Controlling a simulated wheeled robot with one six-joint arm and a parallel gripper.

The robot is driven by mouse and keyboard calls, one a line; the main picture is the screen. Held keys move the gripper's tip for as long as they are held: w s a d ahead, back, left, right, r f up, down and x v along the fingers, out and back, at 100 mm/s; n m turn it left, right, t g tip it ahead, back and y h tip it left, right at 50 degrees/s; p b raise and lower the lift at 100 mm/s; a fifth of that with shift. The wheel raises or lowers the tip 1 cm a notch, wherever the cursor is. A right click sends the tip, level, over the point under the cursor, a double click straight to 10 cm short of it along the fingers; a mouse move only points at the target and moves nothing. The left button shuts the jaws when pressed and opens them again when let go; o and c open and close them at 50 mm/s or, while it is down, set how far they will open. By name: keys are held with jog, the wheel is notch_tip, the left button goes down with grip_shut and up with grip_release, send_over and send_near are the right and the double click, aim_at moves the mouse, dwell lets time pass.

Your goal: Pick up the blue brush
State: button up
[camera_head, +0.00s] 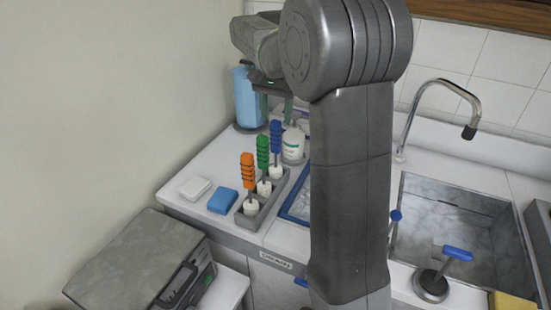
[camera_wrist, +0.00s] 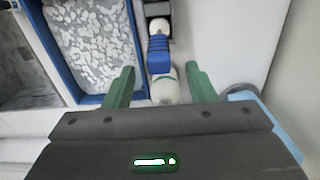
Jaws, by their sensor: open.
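The blue brush (camera_head: 276,135) stands upright in the back slot of a grey holder (camera_head: 250,222), with a green brush (camera_head: 263,150) and an orange brush (camera_head: 247,170) in front of it. My gripper (camera_head: 275,112) is open, its green fingers above and behind the blue brush. In the wrist view the blue brush (camera_wrist: 160,52) shows just beyond the fingertips, roughly centred between them. My gripper (camera_wrist: 159,78) in that view holds nothing. A white bottle (camera_wrist: 165,88) with a green band shows between the fingers, below them.
A blue-rimmed tray (camera_head: 285,212) lies right of the holder. A blue bottle (camera_head: 245,100) stands at the back left. A blue sponge (camera_head: 222,201) and a white block (camera_head: 195,188) lie left of the holder.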

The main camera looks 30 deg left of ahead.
aim_at(276, 135)
jog(key=shift+f, duration=0.65)
jog(key=shift+d+f, duration=0.1)
jog(key=shift+f, duration=0.35)
notch_tip(276, 135, down, 5)
jog(key=shift+s+f+p, duration=0.1)
jog(key=shift+p, duration=0.3)
jog(key=shift+c, duration=0.4)
jog(key=c, duration=0.9)
